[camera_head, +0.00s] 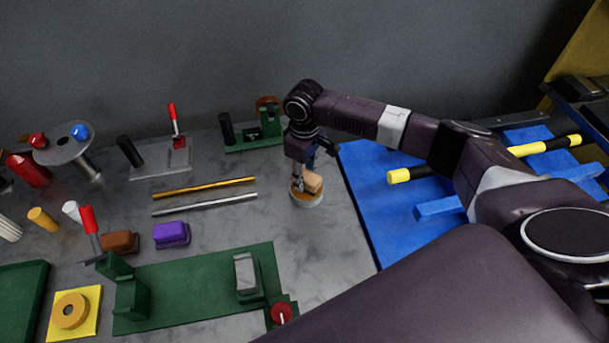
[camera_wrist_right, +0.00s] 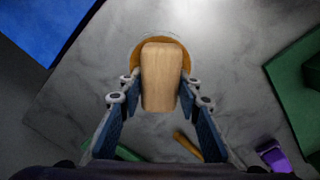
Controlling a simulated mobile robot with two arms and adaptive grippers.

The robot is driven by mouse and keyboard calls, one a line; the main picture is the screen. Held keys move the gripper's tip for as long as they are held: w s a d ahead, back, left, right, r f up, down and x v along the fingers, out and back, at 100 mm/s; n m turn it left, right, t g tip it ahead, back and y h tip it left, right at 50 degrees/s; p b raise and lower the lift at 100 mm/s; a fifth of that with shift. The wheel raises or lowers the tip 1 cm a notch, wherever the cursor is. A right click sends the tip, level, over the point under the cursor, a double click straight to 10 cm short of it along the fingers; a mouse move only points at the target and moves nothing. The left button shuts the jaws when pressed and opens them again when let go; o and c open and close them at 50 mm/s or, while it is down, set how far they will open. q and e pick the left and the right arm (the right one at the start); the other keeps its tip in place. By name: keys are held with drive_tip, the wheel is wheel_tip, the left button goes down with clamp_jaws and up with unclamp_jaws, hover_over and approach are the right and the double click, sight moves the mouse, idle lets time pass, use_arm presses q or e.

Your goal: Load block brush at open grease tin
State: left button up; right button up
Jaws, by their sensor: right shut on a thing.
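My right gripper (camera_head: 304,180) points down and is shut on the block brush (camera_head: 314,183), a light wooden block. In the right wrist view the block brush (camera_wrist_right: 161,75) sits between the two fingers (camera_wrist_right: 155,92). The open grease tin (camera_head: 307,203) is round, with an amber inside and a pale outer wall. The brush is over the tin, and its lower end is hidden, so I cannot tell how deep it reaches. In the wrist view the grease tin (camera_wrist_right: 136,55) shows around the far end of the brush. My left gripper is not in view.
A gold rod (camera_head: 205,188) and a silver rod (camera_head: 205,204) lie left of the tin. A purple block (camera_head: 172,234) and a brown block (camera_head: 119,243) stand nearby. A green fixture (camera_head: 200,283) is in front. A blue mat (camera_head: 362,203) lies right.

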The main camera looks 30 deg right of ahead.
sight(305, 174)
drive_tip(key=shift+s+f+p, duration=0.1)
drive_tip(key=shift+s+p, duration=0.05)
drive_tip(key=shift+p, duration=0.3)
idle(1.6)
wheel_tip(305, 174, up, 5)
drive_tip(key=p, duration=0.5)
drive_tip(key=shift+r+p, duration=0.2)
drive_tip(key=shift+p, duration=0.1)
drive_tip(key=shift+r+b, duration=0.1)
drive_tip(key=shift+b, duration=0.2)
drive_tip(key=shift+r, duration=0.8)
